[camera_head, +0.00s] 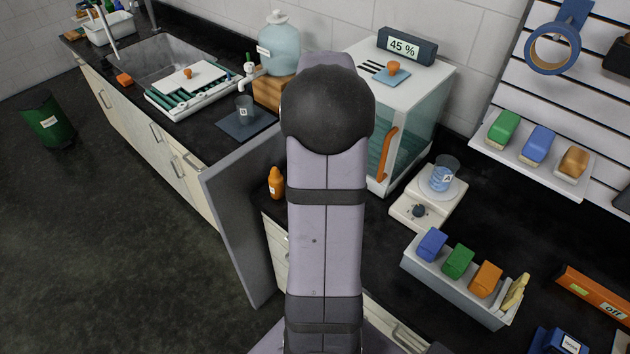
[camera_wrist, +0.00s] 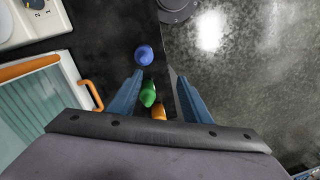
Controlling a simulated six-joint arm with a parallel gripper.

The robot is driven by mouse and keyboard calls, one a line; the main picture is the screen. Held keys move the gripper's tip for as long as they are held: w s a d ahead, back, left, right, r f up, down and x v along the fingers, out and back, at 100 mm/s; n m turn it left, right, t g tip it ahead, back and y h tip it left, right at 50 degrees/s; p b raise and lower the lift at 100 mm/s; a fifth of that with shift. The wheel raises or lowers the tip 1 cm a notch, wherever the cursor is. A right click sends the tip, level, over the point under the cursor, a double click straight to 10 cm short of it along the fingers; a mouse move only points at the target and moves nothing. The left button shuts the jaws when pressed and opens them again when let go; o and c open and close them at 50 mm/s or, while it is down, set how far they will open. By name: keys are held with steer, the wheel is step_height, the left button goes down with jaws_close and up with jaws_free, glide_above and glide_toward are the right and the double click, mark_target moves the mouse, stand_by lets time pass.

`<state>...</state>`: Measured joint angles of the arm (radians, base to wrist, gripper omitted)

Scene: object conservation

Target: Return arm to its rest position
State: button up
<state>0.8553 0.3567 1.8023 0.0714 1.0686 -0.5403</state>
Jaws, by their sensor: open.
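My gripper (camera_wrist: 160,80) shows in the wrist view with its two blue fingers spread apart and nothing held between them. It hangs above the dark counter. Below it stand a blue object (camera_wrist: 144,55), a green object (camera_wrist: 148,94) and an orange one (camera_wrist: 158,112) in a row, apart from the fingers as far as I can tell. In the head view my arm fills the middle and hides the gripper. An orange bottle (camera_head: 276,183) stands just left of the arm.
A glass-sided cabinet (camera_head: 417,115) with an orange handle stands behind the arm. Right of it are a scale (camera_head: 408,212) bearing a beaker (camera_head: 440,176), and a tray (camera_head: 452,292) of colored blocks. A grey partition (camera_head: 240,225) rises at left.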

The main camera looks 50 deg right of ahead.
steer(key=s+a+f+m, duration=0.5)
steer(key=a+f, duration=0.2)
steer(key=a, duration=0.1)
steer(key=a+r+n+h, duration=0.1)
steer(key=a+n, duration=0.8)
steer(key=a, duration=1.1)
steer(key=shift+w+r+b, duration=0.2)
steer(key=shift+r+b, duration=0.25)
steer(key=shift+r, duration=0.4)
